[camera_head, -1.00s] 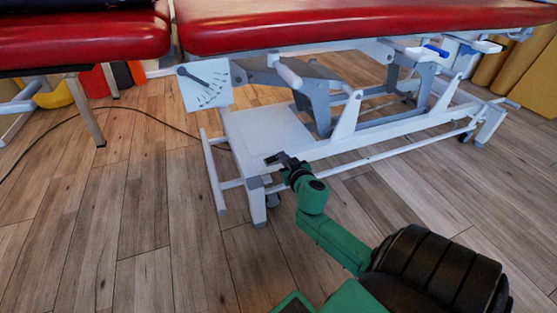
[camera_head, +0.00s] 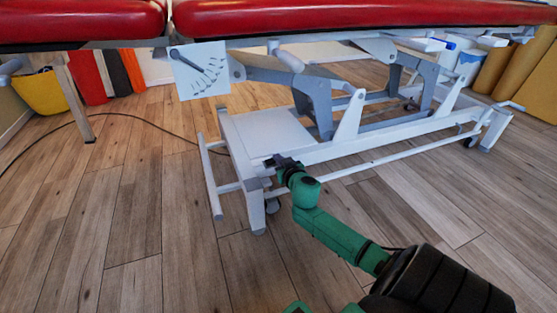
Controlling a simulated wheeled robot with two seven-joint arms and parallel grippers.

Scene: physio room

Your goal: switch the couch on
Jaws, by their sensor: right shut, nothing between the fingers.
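The red-topped couch (camera_head: 350,16) stands across the upper part of the head view on a white and grey metal frame. A white panel (camera_head: 200,69) with a dark lever and a row of marks hangs under its left end. My right gripper (camera_head: 275,161) is shut and empty. Its tip is at the front edge of the white base box (camera_head: 262,132), in front of the couch frame; whether it touches is too small to tell. The switch itself cannot be made out; the gripper may hide it. My left gripper is out of view.
A second red couch part (camera_head: 80,20) is at the upper left, with a leg on the floor. A dark cable (camera_head: 130,115) runs across the wooden floor at the left. Yellow rolls (camera_head: 515,68) stand at the right. The floor in front is clear.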

